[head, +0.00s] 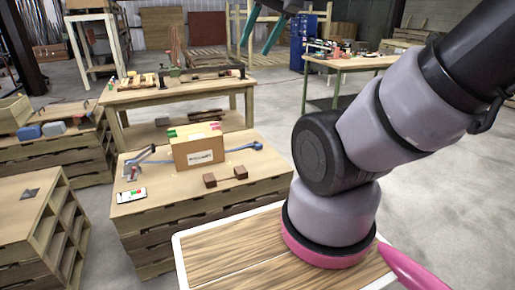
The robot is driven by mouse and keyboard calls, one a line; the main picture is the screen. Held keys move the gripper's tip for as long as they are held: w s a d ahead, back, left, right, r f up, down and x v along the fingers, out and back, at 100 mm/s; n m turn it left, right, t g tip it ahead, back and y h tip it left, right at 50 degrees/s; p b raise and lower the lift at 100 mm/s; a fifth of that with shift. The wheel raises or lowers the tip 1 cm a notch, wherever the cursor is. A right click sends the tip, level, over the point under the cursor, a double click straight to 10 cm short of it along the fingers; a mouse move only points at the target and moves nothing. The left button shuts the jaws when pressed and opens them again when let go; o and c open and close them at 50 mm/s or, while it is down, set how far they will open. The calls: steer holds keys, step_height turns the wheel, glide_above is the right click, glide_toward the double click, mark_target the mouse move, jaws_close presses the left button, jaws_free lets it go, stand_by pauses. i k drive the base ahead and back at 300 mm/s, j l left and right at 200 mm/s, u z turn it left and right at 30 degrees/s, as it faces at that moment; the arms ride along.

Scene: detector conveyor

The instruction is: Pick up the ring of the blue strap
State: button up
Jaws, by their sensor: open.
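A blue strap (236,149) lies on the wooden pallet-style table in the middle left. It runs out from the right side of a cardboard box (196,155) to a small rounded blue end (257,146), which looks like the ring. A blue stretch also shows left of the box; the part between is hidden by the box. My gripper (254,50) shows at the top edge, with two teal fingers spread apart and nothing between them. It appears high and well away from the strap; its upper part is cut off.
Two small brown blocks (225,175) sit in front of the box. A grey and red device (133,167) and a white card-like item (131,195) lie left of it. A longer workbench (180,95) stands behind. Open concrete floor lies to the right.

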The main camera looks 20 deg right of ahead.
mark_target(258, 146)
steer(key=i+l+u, duration=0.1)
steer(key=l, duration=0.3)
steer(key=i+l, duration=0.3)
steer(key=l, duration=0.15)
steer(key=i+l+u, duration=0.15)
steer(key=l, duration=0.25)
steer(key=i+l, duration=0.2)
steer(key=l, duration=0.25)
steer(key=i+l+u, duration=0.15)
steer(key=l, duration=0.25)
steer(key=i+l, duration=0.15)
steer(key=l, duration=0.35)
steer(key=i+l+u, duration=0.15)
steer(key=l, duration=0.3)
steer(key=i+l, duration=0.15)
steer(key=l, duration=0.3)
steer(key=u, duration=0.05)
